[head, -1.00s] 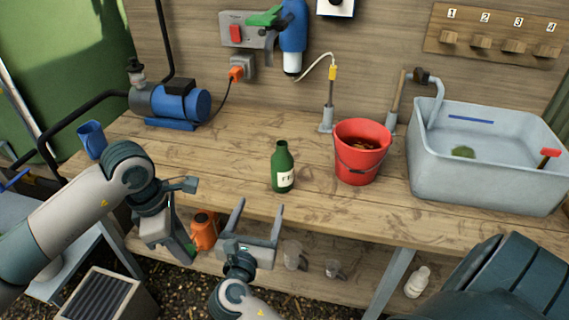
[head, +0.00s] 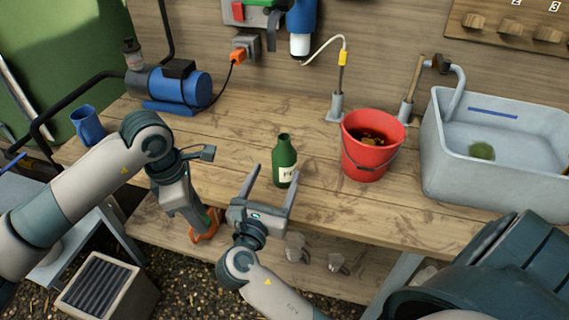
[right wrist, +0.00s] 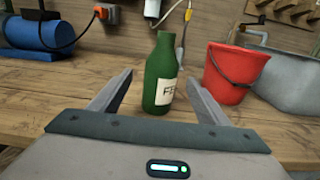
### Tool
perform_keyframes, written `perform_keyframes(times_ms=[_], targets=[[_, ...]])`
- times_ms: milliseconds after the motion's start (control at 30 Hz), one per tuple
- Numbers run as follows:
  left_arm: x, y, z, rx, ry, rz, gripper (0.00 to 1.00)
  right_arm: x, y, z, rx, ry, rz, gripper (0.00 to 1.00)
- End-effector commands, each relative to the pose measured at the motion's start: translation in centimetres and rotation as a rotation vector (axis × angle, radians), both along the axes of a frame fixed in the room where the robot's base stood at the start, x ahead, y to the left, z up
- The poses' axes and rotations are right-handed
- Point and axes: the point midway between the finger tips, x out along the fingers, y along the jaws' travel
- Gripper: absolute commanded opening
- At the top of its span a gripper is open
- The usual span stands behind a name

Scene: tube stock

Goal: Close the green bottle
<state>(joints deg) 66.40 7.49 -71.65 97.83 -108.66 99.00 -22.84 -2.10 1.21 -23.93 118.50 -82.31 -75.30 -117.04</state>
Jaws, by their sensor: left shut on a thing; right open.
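The green bottle (head: 284,163) stands upright on the workbench, with a pale label and a dark top with no cap visible. It also shows in the right wrist view (right wrist: 160,75). My right gripper (head: 276,169) is open and empty at the bench's front edge. In the right wrist view its fingers (right wrist: 158,77) point toward the bottle, which appears between them, apart from both. My left gripper (head: 203,226) is low in front of the bench edge, left of the bottle.
A red bucket (head: 366,158) stands right of the bottle, and a grey sink (head: 480,189) further right. A blue pump (head: 180,88) and a blue mug (head: 88,126) are at the left. An orange thing (head: 207,236) shows behind my left gripper. Bench around the bottle is clear.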

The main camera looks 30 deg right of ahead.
Motion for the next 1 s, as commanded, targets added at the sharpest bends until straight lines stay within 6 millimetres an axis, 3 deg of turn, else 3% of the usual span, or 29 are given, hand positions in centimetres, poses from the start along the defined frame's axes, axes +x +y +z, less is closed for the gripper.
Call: perform_keyframes(times_ms=[500, 1000], targets=[[0.0, 0.0, 1.0, 0.000, 0.000, -0.001, 0.09, 4.0, -4.7, 0.2, -0.002, -0.001, 0.000, 0.70], [0.0, 0.0, 1.3, 0.000, 0.000, 0.000, 0.09, 4.5, -5.4, 0.2, -0.001, 0.000, -0.001, 0.70]])
